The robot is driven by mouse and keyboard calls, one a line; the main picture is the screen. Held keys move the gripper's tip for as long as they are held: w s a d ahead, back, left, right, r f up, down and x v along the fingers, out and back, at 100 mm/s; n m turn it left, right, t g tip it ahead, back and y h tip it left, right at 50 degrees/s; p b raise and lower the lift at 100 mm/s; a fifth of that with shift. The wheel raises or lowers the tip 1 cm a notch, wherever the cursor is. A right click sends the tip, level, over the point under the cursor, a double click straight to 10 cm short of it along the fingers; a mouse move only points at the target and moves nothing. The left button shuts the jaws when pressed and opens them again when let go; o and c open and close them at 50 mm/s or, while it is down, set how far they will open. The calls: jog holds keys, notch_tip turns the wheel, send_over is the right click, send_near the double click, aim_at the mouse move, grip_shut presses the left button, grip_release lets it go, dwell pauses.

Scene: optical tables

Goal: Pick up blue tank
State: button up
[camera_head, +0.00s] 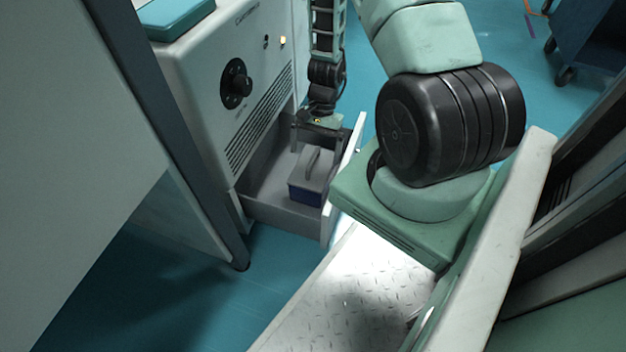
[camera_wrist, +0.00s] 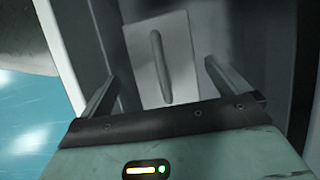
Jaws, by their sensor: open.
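The blue tank (camera_head: 305,190) stands in the open drawer of the white cabinet. It has a dark blue lower body, a grey lid and a raised bar handle on top. In the wrist view the tank's grey lid (camera_wrist: 180,35) and its handle (camera_wrist: 160,66) show beyond the fingers; the blue body is hidden there. My gripper (camera_head: 318,136) is above the drawer, pointing down, just beyond the tank in the head view. In the wrist view my gripper (camera_wrist: 160,80) is open, with the handle between the two spread fingers in the picture. Nothing is held.
The drawer (camera_head: 270,212) has grey walls around the tank and a white front panel (camera_head: 343,180) on its right. The white cabinet (camera_head: 200,75) with a black knob rises at the left. A dark blue cart (camera_head: 585,35) stands far right. Blue floor (camera_head: 215,290) is clear below the drawer.

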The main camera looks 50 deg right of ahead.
aim_at(313, 172)
jog(key=shift+b+x, duration=2.3)
jog(key=shift+x, duration=0.4)
jog(key=shift+w+d, duration=0.1)
jog(key=shift+r, duration=0.1)
jog(key=c, duration=1.7)
